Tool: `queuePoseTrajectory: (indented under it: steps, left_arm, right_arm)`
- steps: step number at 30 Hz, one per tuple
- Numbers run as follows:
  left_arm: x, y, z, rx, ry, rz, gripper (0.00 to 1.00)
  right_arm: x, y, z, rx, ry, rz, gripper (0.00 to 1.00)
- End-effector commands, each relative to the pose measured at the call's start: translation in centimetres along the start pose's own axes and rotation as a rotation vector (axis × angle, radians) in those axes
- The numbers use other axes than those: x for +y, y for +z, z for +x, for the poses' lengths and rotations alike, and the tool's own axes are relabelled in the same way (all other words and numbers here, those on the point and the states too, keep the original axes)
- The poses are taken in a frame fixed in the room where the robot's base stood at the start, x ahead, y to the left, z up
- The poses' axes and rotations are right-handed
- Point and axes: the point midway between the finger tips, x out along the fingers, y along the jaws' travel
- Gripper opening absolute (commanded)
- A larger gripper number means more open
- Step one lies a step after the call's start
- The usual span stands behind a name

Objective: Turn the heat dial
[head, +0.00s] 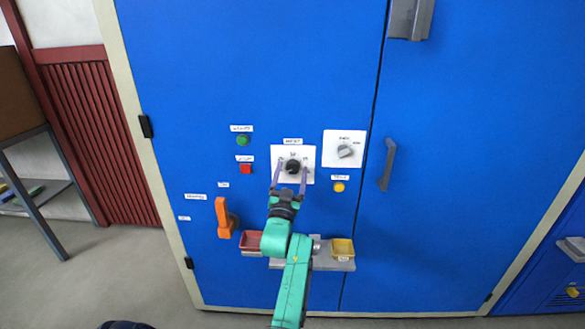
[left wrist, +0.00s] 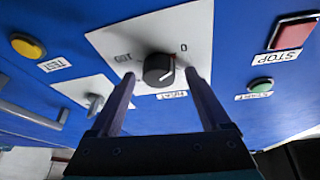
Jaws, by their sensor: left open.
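The heat dial (head: 292,166) is a round black knob on a white plate (head: 309,150) on the blue cabinet door. In the left wrist view the dial (left wrist: 159,69) shows a pale pointer line, and marks stand on its plate. My left gripper (head: 290,164) is open, with one finger on each side of the dial. In the left wrist view the fingers (left wrist: 160,76) stand apart from each other, with gaps visible between them and the knob. I cannot tell how far the fingertips are from the plate. My right gripper is not in view.
A grey selector knob (head: 345,151) sits right of the dial, above a yellow button (head: 339,187). Green (head: 242,140) and red (head: 246,169) buttons are on the left. An orange lever (head: 223,217) and a shelf with red (head: 251,240) and yellow (head: 343,247) bins lie below.

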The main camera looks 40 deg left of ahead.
Motion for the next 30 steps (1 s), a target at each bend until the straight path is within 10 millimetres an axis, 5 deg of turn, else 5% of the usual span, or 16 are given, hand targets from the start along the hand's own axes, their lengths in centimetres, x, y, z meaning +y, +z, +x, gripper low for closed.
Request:
queuePoseTrajectory:
  steps: [2,7,9,30]
  left_arm:
    - [0.0,0.1,0.0,-0.001,0.0,0.0,0.8]
    - [0.0,0.1,0.0,-0.001,0.001,0.0,0.15]
    - [0.0,0.1,-0.1,-0.002,0.001,0.0,0.0]
    - [-0.3,-0.1,0.0,-0.023,0.112,0.258,0.0]
  right_arm:
    - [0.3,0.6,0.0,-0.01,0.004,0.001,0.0]
    - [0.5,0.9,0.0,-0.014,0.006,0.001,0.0]
    - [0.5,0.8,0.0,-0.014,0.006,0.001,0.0]
    - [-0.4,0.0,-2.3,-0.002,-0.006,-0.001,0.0]
